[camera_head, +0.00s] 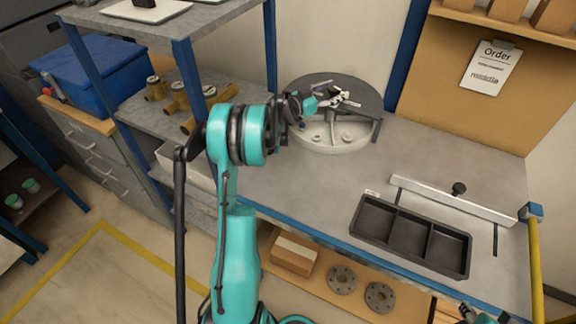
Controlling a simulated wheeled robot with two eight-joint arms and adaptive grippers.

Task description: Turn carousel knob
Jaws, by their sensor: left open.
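The carousel (331,136) is a round grey drum with a dark top, standing at the back left of the grey workbench. Small knobs or round parts show on its pale front section. My left gripper (352,99) is over the dark top of the carousel, open, with nothing seen between its fingers. My teal left arm reaches up from the bottom and partly covers the carousel's left side. I cannot tell whether the fingers touch the carousel. At the bottom right, a small part of my right arm shows at the picture edge; its gripper fingers are not clear.
A black tray (466,261) with three compartments lies near the bench's front edge. A blue-framed shelf (160,118) with brass parts stands left of the bench. The middle of the bench is clear.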

